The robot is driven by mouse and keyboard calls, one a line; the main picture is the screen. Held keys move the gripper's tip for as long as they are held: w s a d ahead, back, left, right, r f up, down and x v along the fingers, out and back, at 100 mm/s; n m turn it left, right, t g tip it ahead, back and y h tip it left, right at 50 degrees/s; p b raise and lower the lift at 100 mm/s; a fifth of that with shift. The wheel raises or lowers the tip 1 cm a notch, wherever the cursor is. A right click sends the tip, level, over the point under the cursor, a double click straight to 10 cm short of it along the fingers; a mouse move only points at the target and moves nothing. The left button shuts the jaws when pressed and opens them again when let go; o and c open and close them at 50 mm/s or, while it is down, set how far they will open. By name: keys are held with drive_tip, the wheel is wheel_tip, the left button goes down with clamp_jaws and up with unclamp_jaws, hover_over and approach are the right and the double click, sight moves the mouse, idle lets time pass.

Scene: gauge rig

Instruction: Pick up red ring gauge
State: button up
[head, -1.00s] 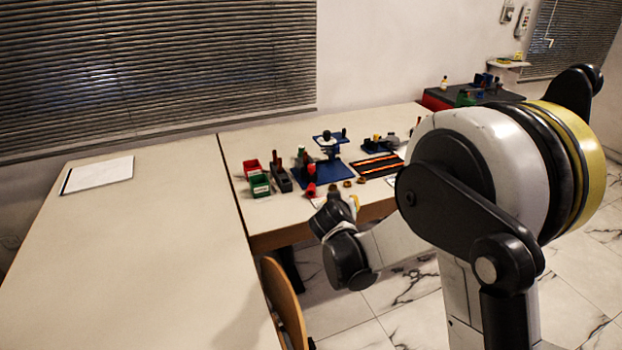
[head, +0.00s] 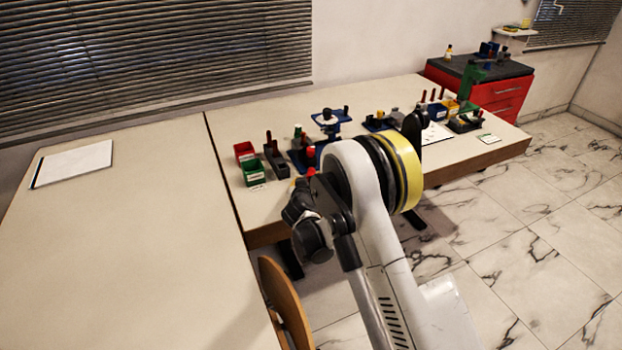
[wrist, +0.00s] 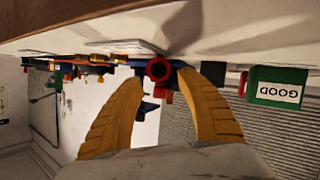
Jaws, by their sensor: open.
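The red ring gauge (wrist: 159,69), a short red ring with a dark hole, shows in the wrist view, where the picture is upside down. It appears between the tips of my gripper (wrist: 160,83), whose two yellow fingers are spread apart with nothing held. The ring looks beyond the fingertips; I cannot tell the exact gap. In the head view a small red piece (head: 311,173), probably the same ring, shows just above my dark wrist. My arm hides much of the table around it there.
A green bin (head: 254,173) and a red bin (head: 245,152) stand left of the ring on the table; the green one, marked GOOD, also shows in the wrist view (wrist: 277,87). A dark holder (head: 275,158) and blue stand (head: 332,122) are near. The left table (head: 130,240) is mostly clear.

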sight(310, 175)
drive_tip(key=b+x, duration=0.1)
drive_tip(key=x, duration=0.3)
drive_tip(key=shift+w+f+b, duration=0.1)
drive_tip(key=shift+f+b, duration=0.2)
drive_tip(key=shift+b, duration=0.1)
drive_tip(key=shift+r, duration=0.1)
clamp_jaws()
